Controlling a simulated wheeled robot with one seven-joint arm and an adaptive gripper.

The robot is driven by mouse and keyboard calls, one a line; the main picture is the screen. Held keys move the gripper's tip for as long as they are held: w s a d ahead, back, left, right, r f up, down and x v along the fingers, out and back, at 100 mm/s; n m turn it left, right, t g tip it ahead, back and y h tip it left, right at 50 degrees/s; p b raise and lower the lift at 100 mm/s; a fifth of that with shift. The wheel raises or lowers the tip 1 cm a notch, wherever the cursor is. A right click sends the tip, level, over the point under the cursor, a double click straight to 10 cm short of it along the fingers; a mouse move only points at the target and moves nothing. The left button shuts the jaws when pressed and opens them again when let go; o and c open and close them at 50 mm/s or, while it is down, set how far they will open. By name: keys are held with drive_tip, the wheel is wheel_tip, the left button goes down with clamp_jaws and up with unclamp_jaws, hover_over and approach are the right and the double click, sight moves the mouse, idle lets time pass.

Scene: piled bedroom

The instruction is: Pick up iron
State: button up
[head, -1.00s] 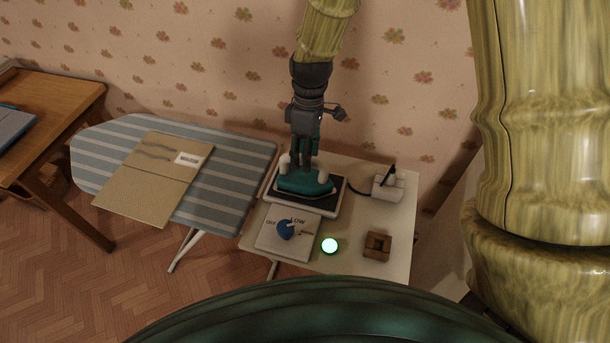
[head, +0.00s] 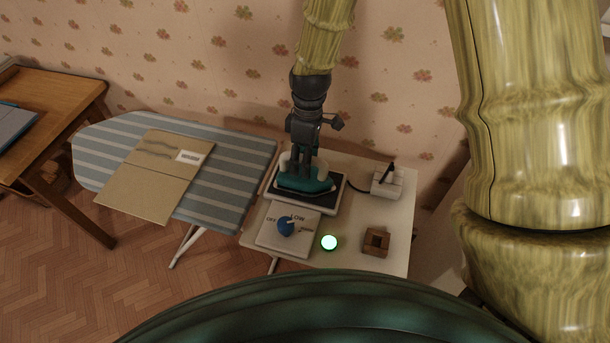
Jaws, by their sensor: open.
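The iron (head: 306,184) is teal with pale ends and sits on a dark rest plate (head: 322,205) on the small white table. My gripper (head: 304,168) points down from above, its dark fingers at the top of the iron. It is open, and its fingers partly hide the iron's handle. I cannot tell from this view whether the fingers touch the iron.
Left of the white table (head: 350,259) stands a striped ironing board (head: 235,165) with a cardboard folder (head: 150,185). The wall is close behind.

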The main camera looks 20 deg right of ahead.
drive_tip(key=shift+f, duration=0.15)
drive_tip(key=shift+c, duration=0.2)
clamp_jaws()
idle(0.3)
